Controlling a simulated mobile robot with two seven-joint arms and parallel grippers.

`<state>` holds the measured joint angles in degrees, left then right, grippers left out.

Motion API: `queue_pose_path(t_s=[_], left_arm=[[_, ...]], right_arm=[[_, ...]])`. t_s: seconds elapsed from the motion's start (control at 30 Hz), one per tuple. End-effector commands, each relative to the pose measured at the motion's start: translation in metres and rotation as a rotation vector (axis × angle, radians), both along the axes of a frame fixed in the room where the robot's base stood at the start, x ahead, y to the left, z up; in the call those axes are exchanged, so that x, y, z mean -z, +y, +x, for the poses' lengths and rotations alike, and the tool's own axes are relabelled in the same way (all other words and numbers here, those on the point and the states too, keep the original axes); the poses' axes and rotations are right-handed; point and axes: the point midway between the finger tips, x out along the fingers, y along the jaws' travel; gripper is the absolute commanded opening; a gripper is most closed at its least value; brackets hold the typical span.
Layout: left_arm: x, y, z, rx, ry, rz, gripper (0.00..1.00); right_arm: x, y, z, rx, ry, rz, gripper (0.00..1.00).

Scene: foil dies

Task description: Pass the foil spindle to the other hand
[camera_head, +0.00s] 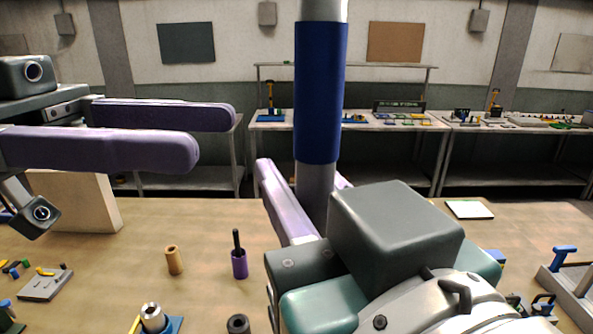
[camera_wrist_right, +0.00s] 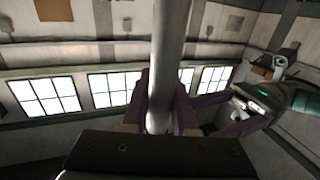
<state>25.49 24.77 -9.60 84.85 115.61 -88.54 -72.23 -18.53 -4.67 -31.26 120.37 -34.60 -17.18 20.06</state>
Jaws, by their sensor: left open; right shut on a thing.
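The foil spindle (camera_head: 320,95) stands upright in the head view, a blue roll with a grey shaft below and a lighter grey end above. My right gripper (camera_head: 303,175) is shut on its lower grey shaft, with one purple finger to each side. In the right wrist view the grey shaft (camera_wrist_right: 168,60) rises between my right gripper's purple fingers (camera_wrist_right: 160,108). My left gripper (camera_head: 216,134) is open and empty, left of the spindle, its two purple fingers pointing right towards it. Its fingertips are apart from the spindle.
On the wooden table (camera_head: 200,225) stand a tan cylinder (camera_head: 174,260), a purple holder with a dark rod (camera_head: 239,262) and a blue-based fixture (camera_head: 154,318). A beige block (camera_head: 85,203) is at left, a white pad (camera_head: 469,210) at right. Workbenches (camera_head: 400,124) line the back wall.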

Motion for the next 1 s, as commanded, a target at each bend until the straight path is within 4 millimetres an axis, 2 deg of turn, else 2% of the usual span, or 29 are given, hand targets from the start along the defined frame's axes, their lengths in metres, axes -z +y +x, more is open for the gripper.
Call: queue_pose_path(t_s=[0.07,0.17,0.3,0.4,0.5,0.63,0.8,0.9,1.0], left_arm=[[0.017,-0.005,-0.007,0.0,0.038,0.054,0.61],[0.055,-0.015,-0.023,-0.015,0.122,0.185,0.61],[0.128,-0.023,-0.057,-0.107,0.292,0.459,0.61],[0.176,-0.016,-0.081,-0.256,0.419,0.668,0.61],[0.208,0.003,-0.101,-0.462,0.533,0.84,0.61],[0.226,0.039,-0.12,-0.767,0.654,0.986,0.61],[0.225,0.084,-0.139,-1.105,0.751,1.068,0.61],[0.22,0.101,-0.145,-1.225,0.775,1.084,0.61],[0.218,0.109,-0.148,-1.281,0.785,1.088,0.61]], right_arm=[[-0.001,0.0,0.0,0.0,-0.002,0.001,0.0],[-0.001,0.0,0.0,0.0,-0.002,0.001,0.0],[-0.001,0.0,0.0,0.0,-0.002,0.001,0.0],[-0.001,0.0,0.0,0.0,-0.002,0.001,0.0],[-0.001,0.0,0.0,0.0,-0.002,0.001,0.0],[-0.001,0.0,0.0,0.0,-0.002,0.001,0.0],[-0.001,0.0,0.0,0.0,-0.002,0.001,0.0],[-0.001,0.0,0.0,0.0,-0.002,0.001,0.0],[-0.001,0.0,0.0,0.0,-0.002,0.001,0.0]])
